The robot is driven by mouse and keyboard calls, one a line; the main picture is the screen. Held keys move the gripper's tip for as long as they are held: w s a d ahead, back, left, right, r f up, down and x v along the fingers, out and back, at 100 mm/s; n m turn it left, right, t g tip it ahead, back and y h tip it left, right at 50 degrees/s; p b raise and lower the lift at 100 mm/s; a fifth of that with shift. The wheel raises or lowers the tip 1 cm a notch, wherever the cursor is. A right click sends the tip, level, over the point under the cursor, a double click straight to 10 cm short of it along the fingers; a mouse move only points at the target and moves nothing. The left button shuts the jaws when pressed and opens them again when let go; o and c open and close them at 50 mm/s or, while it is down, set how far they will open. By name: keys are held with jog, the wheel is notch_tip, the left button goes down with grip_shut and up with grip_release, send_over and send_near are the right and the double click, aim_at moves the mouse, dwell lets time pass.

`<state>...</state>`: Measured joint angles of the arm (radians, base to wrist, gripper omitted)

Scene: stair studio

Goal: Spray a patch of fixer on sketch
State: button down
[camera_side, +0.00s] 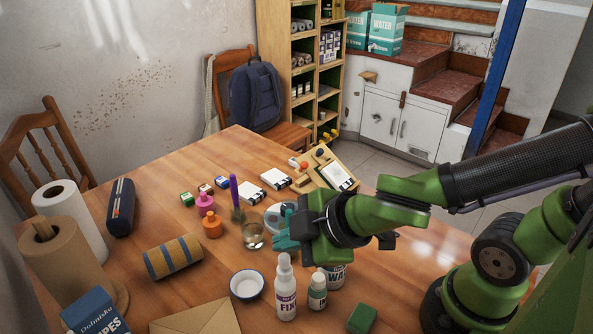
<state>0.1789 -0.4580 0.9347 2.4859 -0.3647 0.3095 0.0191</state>
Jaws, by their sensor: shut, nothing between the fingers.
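A white spray bottle labelled "FIX" (286,292) stands upright near the front edge of the table, below my gripper in the picture. My gripper (281,243) is shut and empty, with its teal fingers over the middle of the table beside a clear glass (253,237). It is apart from the spray bottle. A white sheet with dark marks (338,177) lies on a wooden board at the far right of the table; I cannot tell whether it is the sketch. Part of the table behind my gripper is hidden.
A smaller bottle (318,291) stands close beside the spray bottle, with another labelled container (335,276) behind it. A white bowl (247,284), a brown envelope (196,320) and a green block (362,318) lie near. Ink bottles (212,226) stand left of the glass.

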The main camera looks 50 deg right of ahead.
aim_at(289, 259)
jog(key=shift+r, duration=0.25)
jog(key=shift+r, duration=2.95)
dwell(0.4)
jog(key=shift+f, duration=3.05)
